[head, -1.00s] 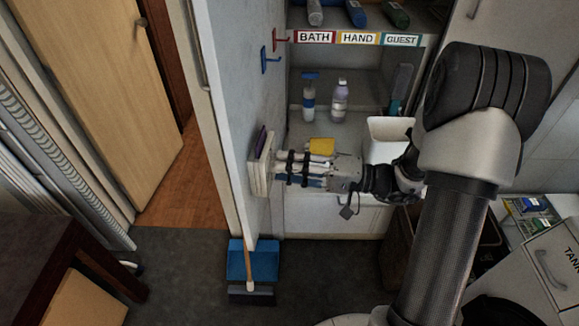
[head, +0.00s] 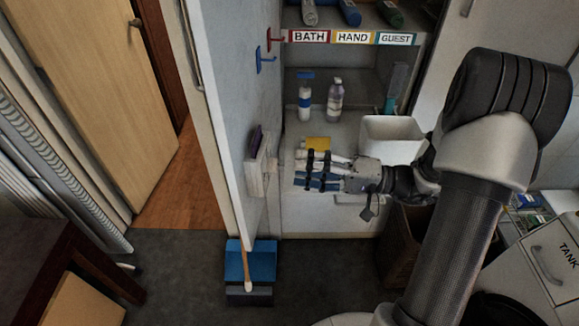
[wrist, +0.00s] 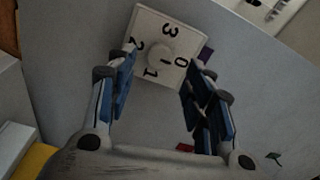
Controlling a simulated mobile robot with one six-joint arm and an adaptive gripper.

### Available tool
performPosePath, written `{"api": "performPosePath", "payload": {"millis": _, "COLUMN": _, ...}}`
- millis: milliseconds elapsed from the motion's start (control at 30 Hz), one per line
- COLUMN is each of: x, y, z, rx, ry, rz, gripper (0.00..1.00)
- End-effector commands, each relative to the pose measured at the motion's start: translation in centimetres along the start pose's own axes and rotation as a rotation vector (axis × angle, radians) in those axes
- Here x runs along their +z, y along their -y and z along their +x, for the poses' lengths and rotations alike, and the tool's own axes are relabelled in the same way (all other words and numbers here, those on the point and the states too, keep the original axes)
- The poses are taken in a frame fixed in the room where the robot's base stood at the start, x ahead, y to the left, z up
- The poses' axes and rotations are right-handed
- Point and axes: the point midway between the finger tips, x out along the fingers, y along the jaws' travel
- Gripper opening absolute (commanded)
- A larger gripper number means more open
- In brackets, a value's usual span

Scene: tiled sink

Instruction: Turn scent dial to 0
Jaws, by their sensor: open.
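The scent dial (wrist: 158,53) is a round pale knob on a white square plate marked 0, 1, 2 and 3. In the head view its white housing (head: 259,170) is mounted on the side of the grey upright panel. A short dark mark on the knob seems to lie on the side toward 0, but it is too small to be sure. My gripper (head: 303,170) is open and empty, to the right of the dial with a visible gap. In the wrist view its blue-padded fingers (wrist: 158,92) are spread, with the plate beyond and between them.
A purple item (head: 255,138) sits at the housing's upper edge. Red (head: 276,41) and blue (head: 265,57) hooks are on the panel above. Bottles (head: 335,99), a yellow item (head: 318,143) and a white bin (head: 391,139) stand on the shelf behind my gripper. A blue dustpan (head: 250,258) is below.

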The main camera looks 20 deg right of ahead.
Motion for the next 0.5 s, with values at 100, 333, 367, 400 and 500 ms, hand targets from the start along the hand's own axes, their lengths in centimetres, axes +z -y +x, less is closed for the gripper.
{"api": "performPosePath", "payload": {"millis": 100, "x": -0.1, "y": -0.1, "z": -2.8, "rx": 0.000, "ry": -0.005, "rz": 0.000, "gripper": 0.48}}
{"api": "performPosePath", "payload": {"millis": 333, "x": 0.0, "y": 0.0, "z": -6.3, "rx": 0.000, "ry": -0.002, "rz": -0.001, "gripper": 0.48}}
{"api": "performPosePath", "payload": {"millis": 367, "x": 0.0, "y": 0.0, "z": -6.5, "rx": 0.000, "ry": -0.002, "rz": 0.000, "gripper": 0.48}}
{"api": "performPosePath", "payload": {"millis": 400, "x": 0.0, "y": 0.0, "z": -6.8, "rx": 0.000, "ry": -0.001, "rz": 0.001, "gripper": 0.48}}
{"api": "performPosePath", "payload": {"millis": 500, "x": 0.1, "y": 0.0, "z": -7.1, "rx": -0.001, "ry": 0.001, "rz": 0.001, "gripper": 0.48}}
